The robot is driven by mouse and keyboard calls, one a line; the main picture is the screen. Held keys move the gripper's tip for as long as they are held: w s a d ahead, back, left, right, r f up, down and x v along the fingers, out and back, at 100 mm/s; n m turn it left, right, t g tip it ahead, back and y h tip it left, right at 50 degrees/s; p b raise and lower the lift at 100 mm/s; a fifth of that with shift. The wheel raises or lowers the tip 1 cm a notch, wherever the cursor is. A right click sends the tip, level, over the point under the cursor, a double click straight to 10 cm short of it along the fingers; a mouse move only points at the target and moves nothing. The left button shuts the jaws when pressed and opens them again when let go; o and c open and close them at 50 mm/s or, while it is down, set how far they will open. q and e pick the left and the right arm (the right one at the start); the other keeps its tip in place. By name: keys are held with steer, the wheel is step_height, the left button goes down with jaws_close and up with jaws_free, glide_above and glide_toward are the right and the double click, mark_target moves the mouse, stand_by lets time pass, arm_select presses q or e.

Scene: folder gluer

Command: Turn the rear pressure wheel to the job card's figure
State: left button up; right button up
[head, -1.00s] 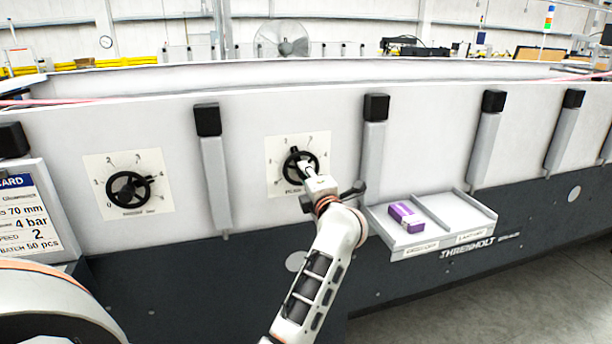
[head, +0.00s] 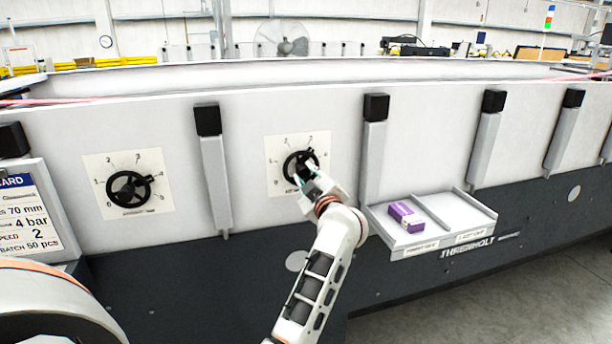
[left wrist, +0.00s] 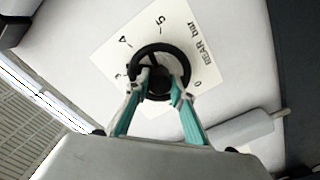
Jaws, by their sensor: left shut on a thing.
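The rear pressure wheel (head: 288,165) is a black handwheel on a white numbered dial plate (head: 276,148) on the machine's side. In the left wrist view the wheel (left wrist: 163,47) sits on its plate (left wrist: 122,47), where 4, 5, 0 and "REAR BAR" show. My left gripper (left wrist: 160,85) is shut on the wheel, its teal fingers over the near part. In the head view the gripper (head: 306,174) covers the wheel's lower right, so its pointer setting cannot be read. The job card (head: 30,215) at the left reads 4 bar. My right gripper is not in view.
A second black handwheel (head: 128,189) on its own dial sits further left. A grey shelf tray (head: 455,228) with a purple box (head: 406,216) juts out right of my arm. Grey upright posts (head: 216,180) with black caps stand along the panel.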

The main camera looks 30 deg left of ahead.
arm_select(q)
steer(key=m, duration=0.7)
stand_by(0.6)
steer(key=o, duration=1.1)
steer(key=v, duration=0.7)
steer(key=shift+s+d, duration=0.15)
steer(key=shift+s, duration=0.1)
